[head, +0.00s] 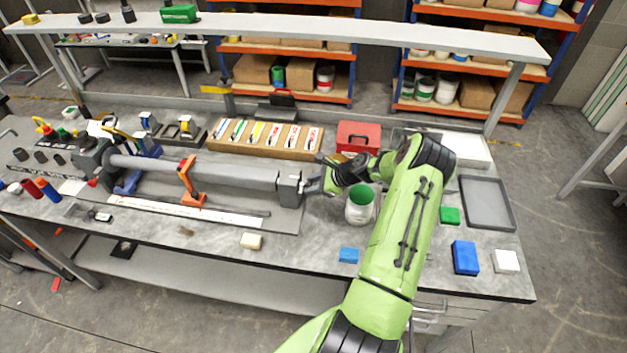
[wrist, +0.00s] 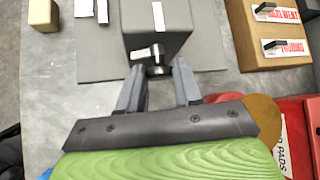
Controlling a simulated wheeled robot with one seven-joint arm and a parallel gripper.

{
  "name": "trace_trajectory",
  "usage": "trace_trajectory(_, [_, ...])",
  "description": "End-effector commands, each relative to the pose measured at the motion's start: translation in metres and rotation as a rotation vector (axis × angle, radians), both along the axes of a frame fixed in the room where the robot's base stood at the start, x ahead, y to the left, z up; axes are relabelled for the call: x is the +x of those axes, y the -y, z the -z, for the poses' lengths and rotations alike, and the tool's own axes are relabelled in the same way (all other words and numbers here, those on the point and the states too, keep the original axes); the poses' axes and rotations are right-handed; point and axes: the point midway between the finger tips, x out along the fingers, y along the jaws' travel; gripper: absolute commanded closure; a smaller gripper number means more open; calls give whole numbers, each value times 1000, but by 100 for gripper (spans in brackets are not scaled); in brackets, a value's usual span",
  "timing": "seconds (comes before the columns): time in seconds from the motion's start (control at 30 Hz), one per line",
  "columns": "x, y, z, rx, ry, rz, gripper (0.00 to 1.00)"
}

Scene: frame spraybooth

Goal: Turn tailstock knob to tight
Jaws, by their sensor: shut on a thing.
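The tailstock (head: 290,187) is a grey block at the right end of the long frame fixture on the bench. In the wrist view the tailstock (wrist: 160,25) is at top centre, with white marks on its top and front edge. The dark round tailstock knob (wrist: 158,68) sticks out of its end face towards me. My gripper (wrist: 159,72) has one finger on each side of the knob and is shut on it. In the head view my gripper (head: 312,186) reaches the tailstock from the right; the knob is mostly hidden there.
A white pot with a green inside (head: 360,206) stands close by my wrist. A red box (head: 358,137) and a wooden rack of labelled cards (head: 262,139) lie behind. An orange clamp (head: 189,183) stands on the fixture. A beige block (head: 251,241) lies in front.

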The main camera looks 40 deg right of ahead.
Motion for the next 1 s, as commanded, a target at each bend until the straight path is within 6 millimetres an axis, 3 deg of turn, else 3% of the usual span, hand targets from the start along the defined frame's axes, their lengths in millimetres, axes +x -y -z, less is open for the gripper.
trace_trajectory(0.6, [6, 6, 6, 448, -333, 3, 97])
trace_trajectory(1.0, [6, 6, 4, 591, -448, 2, 97])
